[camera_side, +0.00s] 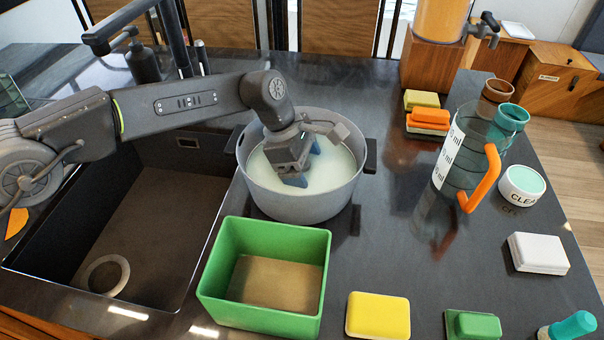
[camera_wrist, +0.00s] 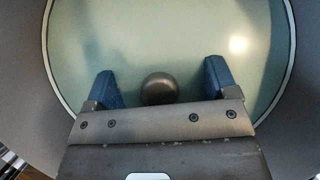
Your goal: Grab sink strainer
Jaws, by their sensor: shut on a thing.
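The sink strainer (camera_wrist: 160,88) shows only as a round dark metal knob above pale, cloudy liquid in the wrist view. The rest of it is hidden under the liquid. My gripper (camera_wrist: 161,80) has its blue fingers on either side of the knob, apart from it, with their tips down in the liquid. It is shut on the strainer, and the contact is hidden. In the side view my gripper (camera_side: 300,172) reaches down into a grey pot (camera_side: 300,205) beside the sink, and the strainer cannot be seen there.
The sink (camera_side: 150,215), with a ring-shaped drain (camera_side: 105,274), lies left of the pot. A green bin (camera_side: 262,318) stands in front. Sponges, including a yellow one (camera_side: 378,316), and a measuring jug (camera_side: 470,150) stand to the right. Counter between pot and jug is clear.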

